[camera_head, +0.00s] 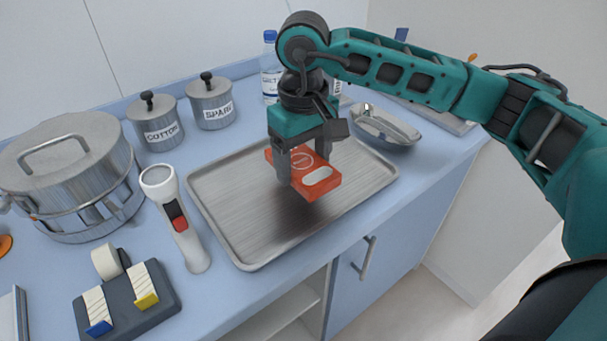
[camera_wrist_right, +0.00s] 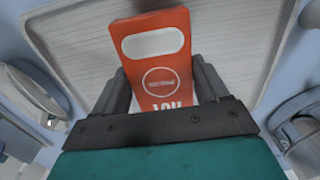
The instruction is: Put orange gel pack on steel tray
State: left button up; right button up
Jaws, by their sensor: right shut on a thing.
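The orange gel pack (camera_head: 316,188) is a flat orange-red piece with a pale oval window. My right gripper (camera_head: 304,178) is shut on it and holds it over the steel tray (camera_head: 232,222). In the right wrist view the gel pack (camera_wrist_right: 158,62) sits between the two dark fingers of the right gripper (camera_wrist_right: 163,90), with the tray (camera_wrist_right: 250,30) behind it. Whether the pack touches the tray is hard to tell; it seems a little above it. The rest of the tray is bare. My left gripper is not in view.
A white torch (camera_head: 178,215) stands close to the tray's left edge. A large steel pot (camera_head: 70,170), cotton jar (camera_head: 156,122) and spare-labelled jar (camera_head: 210,102) stand behind and left. A kidney dish (camera_head: 385,127) is right of the tray. A dark tape holder (camera_head: 125,300) is front left.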

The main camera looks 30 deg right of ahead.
aim_at(304, 177)
jog(key=shift+f, duration=1.95)
jog(key=shift+f, duration=0.15)
jog(key=o, duration=1.1)
